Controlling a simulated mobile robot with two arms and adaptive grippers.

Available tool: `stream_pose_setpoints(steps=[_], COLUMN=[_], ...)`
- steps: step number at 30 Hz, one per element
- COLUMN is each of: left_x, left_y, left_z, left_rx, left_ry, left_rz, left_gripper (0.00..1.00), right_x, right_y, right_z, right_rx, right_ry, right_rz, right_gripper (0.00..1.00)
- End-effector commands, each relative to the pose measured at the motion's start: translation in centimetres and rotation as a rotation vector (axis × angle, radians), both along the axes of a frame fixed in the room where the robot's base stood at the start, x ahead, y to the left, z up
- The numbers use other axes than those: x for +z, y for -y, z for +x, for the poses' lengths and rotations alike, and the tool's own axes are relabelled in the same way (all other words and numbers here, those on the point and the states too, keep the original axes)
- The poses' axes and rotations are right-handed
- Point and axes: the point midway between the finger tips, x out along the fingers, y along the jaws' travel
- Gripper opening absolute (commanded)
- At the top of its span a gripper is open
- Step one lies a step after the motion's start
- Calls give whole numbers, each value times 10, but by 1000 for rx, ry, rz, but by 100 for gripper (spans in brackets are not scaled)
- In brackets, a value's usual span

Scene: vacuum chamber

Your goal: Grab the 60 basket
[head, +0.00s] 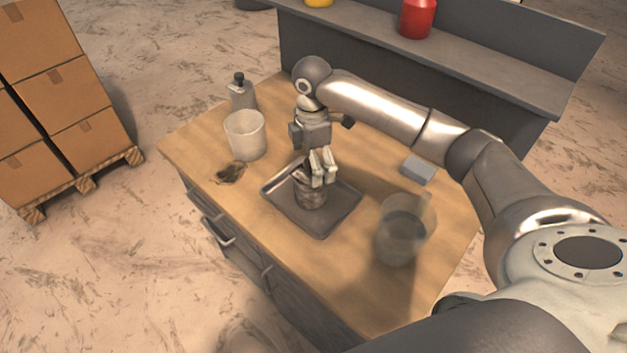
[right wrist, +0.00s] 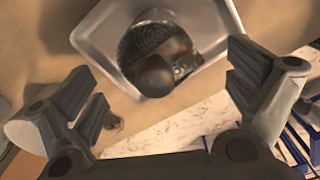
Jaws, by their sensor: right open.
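A small dark cylindrical basket (head: 310,198) stands on a grey metal tray (head: 322,228) in the middle of the wooden worktop. In the right wrist view the basket (right wrist: 142,42) shows a mesh inside, with a dark ball and a small blocky piece in it. My right gripper (head: 322,172) points down at the basket's top, its fingers overlapping the upper rim in the head view. In the right wrist view my right gripper (right wrist: 168,84) is open, its fingers apart and nothing between them; the basket lies beyond them. I see no "60" label. My left gripper is not in view.
A white cup (head: 245,136) and a grey bottle (head: 242,96) stand left of the tray, near a dark stain (head: 230,174). A clear glass vessel (head: 402,232) stands to the right. A grey block (head: 419,170) lies behind it. A raised shelf (head: 450,55) runs along the back.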

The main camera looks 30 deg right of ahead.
Motion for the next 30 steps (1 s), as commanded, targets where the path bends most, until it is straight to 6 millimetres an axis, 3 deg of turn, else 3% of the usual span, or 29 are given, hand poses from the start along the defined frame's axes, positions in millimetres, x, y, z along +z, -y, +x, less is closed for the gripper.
stream_pose_setpoints(steps=[3, 6, 16, 26, 30], left_x=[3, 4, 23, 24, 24], left_y=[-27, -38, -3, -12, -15], left_z=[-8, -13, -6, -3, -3], left_rx=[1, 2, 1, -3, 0], left_ry=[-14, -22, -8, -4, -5], left_rz=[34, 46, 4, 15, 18], left_gripper=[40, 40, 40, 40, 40], right_x=[-13, -20, -63, -71, -71], right_y=[1, 0, -1, 0, 0], right_z=[0, 0, 3, 3, 3], right_rx=[-3, -3, -3, -2, -2], right_ry=[0, 1, 0, 3, 4], right_rz=[-1, -1, -1, -2, -1], right_gripper=[100, 100, 100, 100, 82])
